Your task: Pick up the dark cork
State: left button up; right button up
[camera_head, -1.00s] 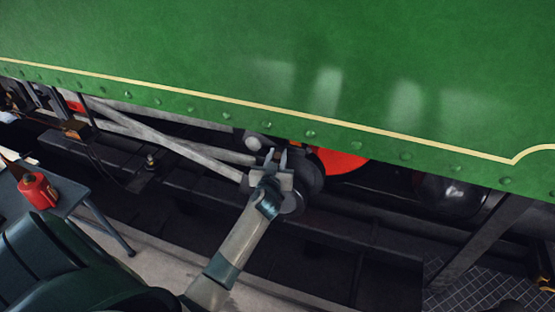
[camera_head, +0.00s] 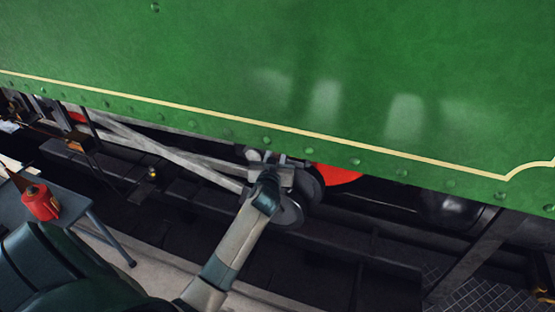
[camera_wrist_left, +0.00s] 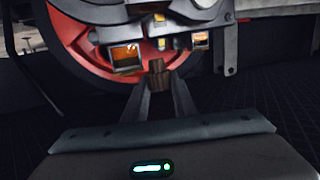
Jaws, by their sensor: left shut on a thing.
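The dark cork (camera_wrist_left: 157,73) is a small dark brown stopper, seen in the left wrist view between the fingertips of my left gripper (camera_wrist_left: 158,82). The two fingers are closed on its sides, and its top shows above them. In the head view my left gripper (camera_head: 265,157) is at the rods just under the green side panel. The cork cannot be made out there. My right gripper is not in view.
The green panel (camera_head: 300,80) overhangs the work area. A red wheel (camera_wrist_left: 85,55), amber-windowed boxes (camera_wrist_left: 125,57) and grey metal rods (camera_head: 165,150) are close around the gripper. A red can (camera_head: 40,202) stands on a grey table (camera_head: 75,208) at left.

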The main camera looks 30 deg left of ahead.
pick_arm(q)
jog(key=shift+r, duration=1.2)
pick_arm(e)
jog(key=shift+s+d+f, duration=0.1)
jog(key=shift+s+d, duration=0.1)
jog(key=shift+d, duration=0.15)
pick_arm(q)
jog(key=shift+s+f, duration=0.1)
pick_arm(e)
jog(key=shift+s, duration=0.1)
